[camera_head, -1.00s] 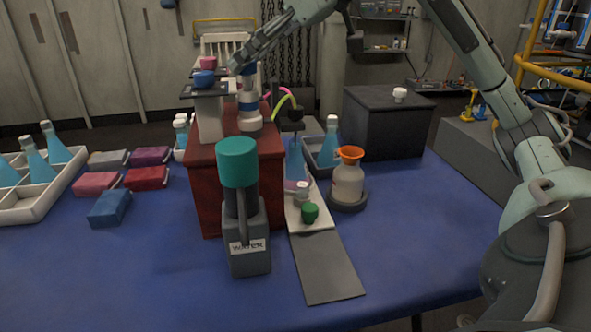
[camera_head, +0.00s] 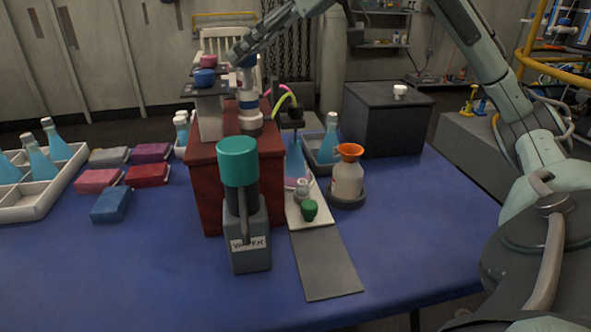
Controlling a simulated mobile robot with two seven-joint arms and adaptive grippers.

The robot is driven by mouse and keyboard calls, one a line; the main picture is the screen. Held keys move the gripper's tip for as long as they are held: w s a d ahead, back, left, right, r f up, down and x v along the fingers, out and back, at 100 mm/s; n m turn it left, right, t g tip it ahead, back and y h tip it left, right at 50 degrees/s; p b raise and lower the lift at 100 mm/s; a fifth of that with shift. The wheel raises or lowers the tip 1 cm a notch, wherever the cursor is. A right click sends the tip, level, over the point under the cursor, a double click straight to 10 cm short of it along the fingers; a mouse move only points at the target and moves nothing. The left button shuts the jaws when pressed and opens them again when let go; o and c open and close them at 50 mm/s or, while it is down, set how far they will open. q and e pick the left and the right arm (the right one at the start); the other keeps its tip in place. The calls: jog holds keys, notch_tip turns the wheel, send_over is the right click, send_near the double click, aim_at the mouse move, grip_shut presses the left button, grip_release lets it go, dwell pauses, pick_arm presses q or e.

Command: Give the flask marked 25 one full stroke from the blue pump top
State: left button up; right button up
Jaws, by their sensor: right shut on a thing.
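A white pump with blue bands (camera_head: 249,112) stands upright on the red box. My right gripper (camera_head: 237,57) is shut at its top, reaching in from the upper right; its fingers hide the contact. Pink and yellow-green tubes (camera_head: 287,97) arch to a blue-filled flask (camera_head: 294,158) under a dark clamp. I cannot read a 25 on any flask. A blue knob (camera_head: 204,77) and a pink knob (camera_head: 207,61) sit on dark plates beside the pump, on a pale column. My left gripper is not in view.
The red box (camera_head: 212,190) stands mid-table. A teal-topped WATER bottle (camera_head: 247,248) stands in front. An orange-rimmed jar (camera_head: 347,178) and a green stopper (camera_head: 309,210) are to its right. Several flasks stand in a white tray (camera_head: 40,203) at left. The front right tabletop is clear.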

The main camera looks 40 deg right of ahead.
jog(key=shift+f+b, duration=0.7)
jog(key=shift+f, duration=0.2)
jog(key=o, duration=0.9)
